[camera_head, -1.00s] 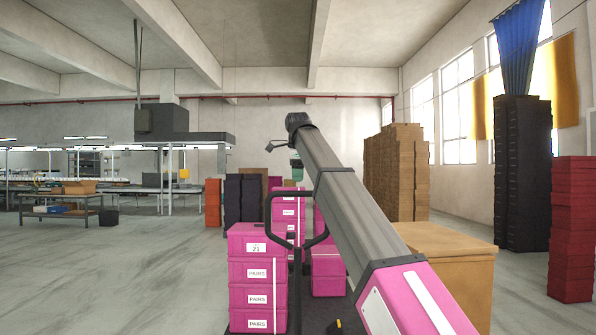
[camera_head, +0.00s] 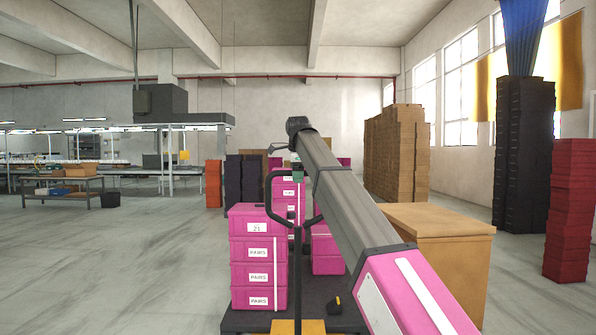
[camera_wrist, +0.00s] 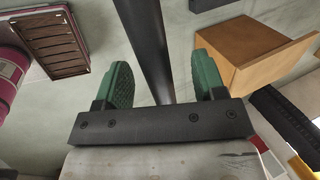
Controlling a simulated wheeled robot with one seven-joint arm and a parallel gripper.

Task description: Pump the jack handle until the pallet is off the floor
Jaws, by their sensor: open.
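The jack handle (camera_head: 268,200) is a dark upright loop on a shaft (camera_head: 298,265) in the middle of the head view. The shaft runs down to a yellow part (camera_head: 298,327) at the bottom edge. A dark flat base (camera_head: 240,321), apparently the pallet, carries pink boxes; whether it touches the floor cannot be told. My gripper (camera_head: 297,172) is small and partly hidden there, level with the top of the loop in the picture. In the wrist view my gripper (camera_wrist: 165,85) is open, its green pads apart. A dark bar (camera_wrist: 150,40) shows between them; I see no contact.
Pink boxes (camera_head: 258,250) stack at the left of the base. A tan box (camera_head: 435,235) stands at right, also in the wrist view (camera_wrist: 250,55). Dark red (camera_head: 567,210) and black stacks (camera_head: 523,150) stand further right. The floor at left is clear.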

